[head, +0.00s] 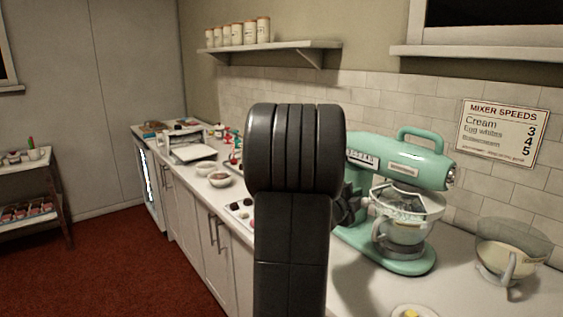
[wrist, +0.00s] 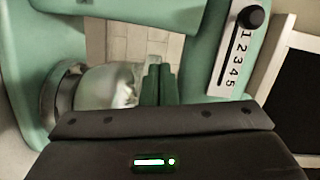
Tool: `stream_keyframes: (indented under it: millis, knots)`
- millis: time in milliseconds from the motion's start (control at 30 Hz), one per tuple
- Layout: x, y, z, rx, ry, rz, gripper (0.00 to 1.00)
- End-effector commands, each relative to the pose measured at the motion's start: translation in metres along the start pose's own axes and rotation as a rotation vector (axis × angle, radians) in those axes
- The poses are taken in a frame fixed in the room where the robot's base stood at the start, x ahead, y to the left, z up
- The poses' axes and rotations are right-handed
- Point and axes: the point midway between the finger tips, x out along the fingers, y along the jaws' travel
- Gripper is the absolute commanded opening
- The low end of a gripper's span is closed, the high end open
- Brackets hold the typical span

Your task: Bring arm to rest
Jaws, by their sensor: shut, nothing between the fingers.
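My gripper (wrist: 158,84) is shut and empty in the wrist view, its two fingers together in front of the mint-green stand mixer (wrist: 200,112). In the head view my black arm stands upright across the middle and hides part of the counter and the mixer's left side. The mixer (head: 415,165) stands on the counter just right of the arm, with a bowl (head: 403,228) under its head. The wrist view shows its white speed scale (wrist: 232,50), numbered 1 to 5, with a black knob (wrist: 253,17) at the top end near 1.
A long white counter (head: 462,297) carries small bowls (head: 219,179) and a tray left of my arm. Another bowl (head: 505,252) stands at the right. A shelf with jars (head: 238,33) and a speed sign (head: 500,131) are on the wall. Red floor is open at left.

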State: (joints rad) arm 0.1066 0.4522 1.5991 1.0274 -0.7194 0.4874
Motion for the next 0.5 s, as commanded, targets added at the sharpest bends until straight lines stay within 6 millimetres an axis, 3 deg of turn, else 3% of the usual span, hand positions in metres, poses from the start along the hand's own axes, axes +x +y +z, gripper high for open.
stream_keyframes:
  millis: [200, 500]
  knots:
    - [-0.029, 0.0, 0.003, -0.001, -0.003, 0.0, 0.0]
    - [-0.039, 0.0, 0.003, -0.002, -0.002, 0.0, 0.0]
